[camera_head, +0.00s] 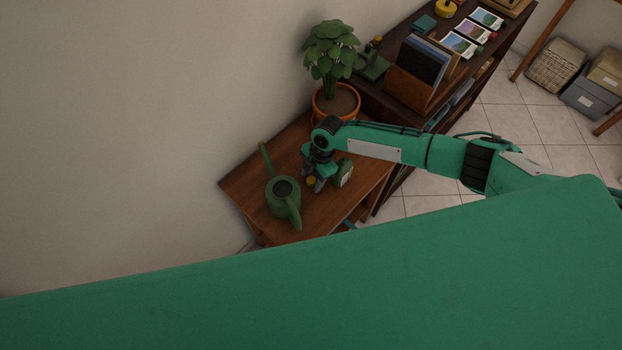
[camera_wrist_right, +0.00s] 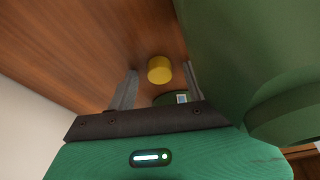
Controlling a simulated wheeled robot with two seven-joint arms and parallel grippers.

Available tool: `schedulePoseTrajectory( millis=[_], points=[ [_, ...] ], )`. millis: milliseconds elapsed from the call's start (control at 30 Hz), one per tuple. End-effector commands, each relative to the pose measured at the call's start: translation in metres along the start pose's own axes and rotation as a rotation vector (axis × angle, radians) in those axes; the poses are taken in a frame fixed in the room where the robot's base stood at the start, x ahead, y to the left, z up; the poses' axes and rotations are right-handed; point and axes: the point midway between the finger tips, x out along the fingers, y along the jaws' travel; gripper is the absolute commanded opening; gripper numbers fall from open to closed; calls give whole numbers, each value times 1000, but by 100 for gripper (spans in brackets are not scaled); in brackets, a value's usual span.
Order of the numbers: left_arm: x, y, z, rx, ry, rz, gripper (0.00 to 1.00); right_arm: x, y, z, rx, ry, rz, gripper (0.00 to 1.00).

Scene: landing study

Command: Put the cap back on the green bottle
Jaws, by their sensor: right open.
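The yellow cap (camera_head: 310,181) is apart from the bottle, low down by my right gripper's fingers. In the right wrist view the cap (camera_wrist_right: 159,69) shows between the fingertips, with a gap on both sides. My right gripper (camera_head: 315,177) is open and empty, pointing down over the table. It also shows in the right wrist view (camera_wrist_right: 160,82). A green thing with a pale patch is partly hidden below the cap there; I cannot tell what it is. My left gripper is not in view.
A green watering can (camera_head: 283,196) stands close left of my right gripper on the wooden table (camera_head: 240,186). A potted plant (camera_head: 332,50) is behind it. A dark shelf (camera_head: 385,100) with books stands right. A large green surface crowds the wrist view's right side.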

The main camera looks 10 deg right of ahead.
Motion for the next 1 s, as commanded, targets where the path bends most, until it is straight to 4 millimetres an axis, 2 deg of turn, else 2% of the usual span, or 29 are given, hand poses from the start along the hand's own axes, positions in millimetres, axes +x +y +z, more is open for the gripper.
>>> schedulePoseTrajectory(
  millis=[267,500,533,1000],
  points=[
    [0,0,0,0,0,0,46,0,0,0,0,0,0,52],
    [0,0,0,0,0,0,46,0,0,0,0,0,0,7],
    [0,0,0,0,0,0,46,0,0,1,1,0,0,4],
    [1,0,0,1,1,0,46,-4,1,0,1,0,2,4]
  ],
)
